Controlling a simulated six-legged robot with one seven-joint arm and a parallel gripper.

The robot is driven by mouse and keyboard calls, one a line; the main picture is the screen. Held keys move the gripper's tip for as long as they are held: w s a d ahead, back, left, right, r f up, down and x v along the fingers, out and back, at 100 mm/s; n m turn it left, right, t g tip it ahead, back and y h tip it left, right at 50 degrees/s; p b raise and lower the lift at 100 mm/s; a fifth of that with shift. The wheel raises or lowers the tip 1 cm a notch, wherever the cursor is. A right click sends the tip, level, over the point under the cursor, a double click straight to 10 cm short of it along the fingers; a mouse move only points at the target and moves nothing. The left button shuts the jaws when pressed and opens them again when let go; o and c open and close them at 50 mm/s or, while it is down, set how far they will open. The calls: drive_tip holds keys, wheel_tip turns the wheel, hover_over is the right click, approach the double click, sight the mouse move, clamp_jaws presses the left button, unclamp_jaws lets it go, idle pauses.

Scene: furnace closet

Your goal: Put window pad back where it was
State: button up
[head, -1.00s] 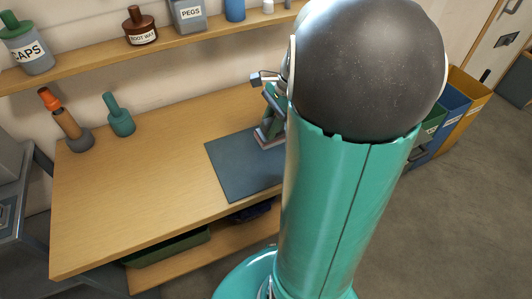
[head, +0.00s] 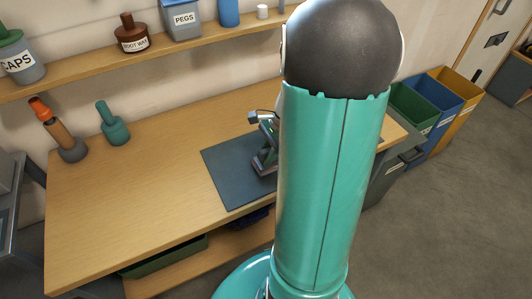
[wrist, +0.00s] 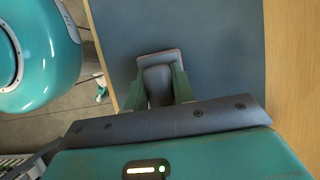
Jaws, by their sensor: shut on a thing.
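The window pad (wrist: 158,61) shows in the wrist view as a grey block with a rounded dark handle between the green fingers. My gripper (wrist: 160,88) is shut on it. In the head view the pad (head: 261,166) is a small dark piece at the gripper (head: 266,148), over the dark blue-grey mat (head: 228,180) on the workbench. My arm hides the mat's right part and some of the gripper. I cannot tell whether the pad touches the mat.
A teal bottle (head: 113,128) and an orange-topped tool (head: 62,135) stand at the bench's back left. The shelf above holds a boot wax bottle (head: 132,38) and a pegs tub (head: 182,20). Coloured bins (head: 458,92) stand right. The bench's left half (head: 130,190) is clear.

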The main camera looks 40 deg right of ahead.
drive_tip(key=o, duration=0.9)
drive_tip(key=shift+r, duration=0.1)
drive_tip(key=v, duration=1.2)
drive_tip(key=s+a+r+n+t+h, duration=0.1)
drive_tip(key=a+r+n, duration=0.1)
drive_tip(key=a+n, duration=0.5)
drive_tip(key=s+a+r+n+t+h, duration=0.1)
drive_tip(key=a+r+n+h, duration=0.1)
drive_tip(key=a+n, duration=0.5)
drive_tip(key=s+a+r+n+t+h, duration=0.1)
drive_tip(key=a+r+n+t, duration=0.1)
drive_tip(key=a+n, duration=0.5)
drive_tip(key=shift+s+a+r+h, duration=0.1)
drive_tip(key=shift+a+r, duration=0.2)
drive_tip(key=shift+a, duration=0.65)
drive_tip(key=shift+s+a+r+h, duration=0.1)
drive_tip(key=shift+a+r, duration=0.2)
drive_tip(key=shift+a, duration=0.6)
drive_tip(key=shift+s+a+r+h, duration=0.1)
drive_tip(key=shift+a+r, duration=0.15)
drive_tip(key=shift+a, duration=0.7)
